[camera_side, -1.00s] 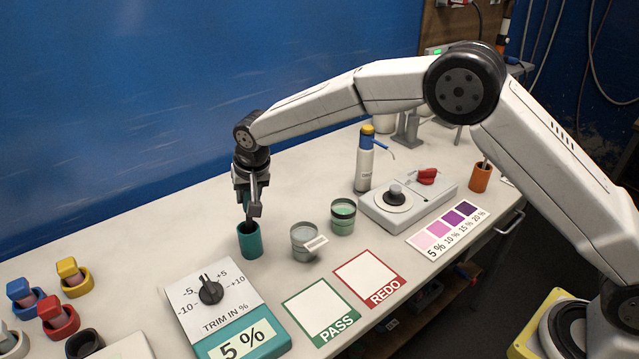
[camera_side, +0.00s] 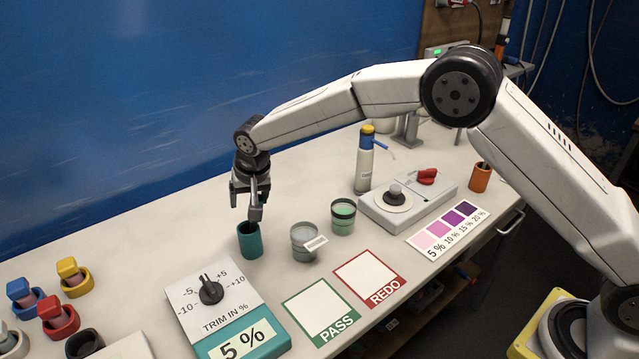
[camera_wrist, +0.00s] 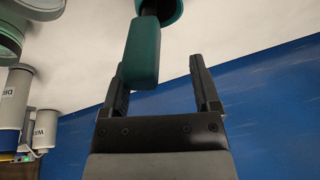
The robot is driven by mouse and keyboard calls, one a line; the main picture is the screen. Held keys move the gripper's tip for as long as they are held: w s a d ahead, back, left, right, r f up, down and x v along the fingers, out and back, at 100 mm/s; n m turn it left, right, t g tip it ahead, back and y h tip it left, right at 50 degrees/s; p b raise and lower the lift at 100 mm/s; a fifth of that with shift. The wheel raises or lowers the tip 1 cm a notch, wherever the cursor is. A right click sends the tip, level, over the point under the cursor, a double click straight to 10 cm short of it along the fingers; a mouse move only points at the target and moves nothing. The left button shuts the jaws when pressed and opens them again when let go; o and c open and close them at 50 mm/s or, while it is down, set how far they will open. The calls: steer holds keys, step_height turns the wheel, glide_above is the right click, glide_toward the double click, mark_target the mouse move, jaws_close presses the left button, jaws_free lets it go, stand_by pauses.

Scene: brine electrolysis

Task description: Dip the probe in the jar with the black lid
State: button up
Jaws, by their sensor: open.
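My gripper (camera_side: 246,205) is open above a teal cup (camera_side: 249,241) on the bench. In the wrist view, a teal probe handle (camera_wrist: 143,52) shows between the spread fingers, nearer the left one, its far end by the teal cup (camera_wrist: 172,10). In the side view the fingers mostly hide the handle, and I cannot tell how deep the probe sits. A jar with a dark rim and green contents (camera_side: 343,217) and a clear grey jar with a white tag (camera_side: 304,243) stand to the right. I cannot make out a black lid for certain.
A trim dial box (camera_side: 212,290) stands in front of the cup. PASS (camera_side: 322,310) and REDO (camera_side: 370,280) mats lie front right. A stirrer-like device (camera_side: 405,205), wash bottle (camera_side: 365,160) and orange cup (camera_side: 480,178) stand farther right. Several coloured ring holders (camera_side: 60,318) sit at left.

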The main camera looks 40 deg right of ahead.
steer(key=shift+v, duration=3.95)
steer(key=shift+d, duration=0.1)
steer(key=shift+s+d, duration=0.3)
steer(key=shift+d, duration=0.05)
steer(key=s+d+f+n, duration=0.1)
steer(key=s+d+f, duration=0.1)
steer(key=s+d, duration=0.4)
steer(key=s+d+f+n, duration=0.1)
steer(key=s+d, duration=0.5)
steer(key=s, duration=0.6)
steer(key=s+d+f+n+g, duration=0.1)
steer(key=s+d+f, duration=0.2)
steer(key=s+d, duration=0.4)
steer(key=s, duration=0.3)
steer(key=shift+n, duration=0.3)
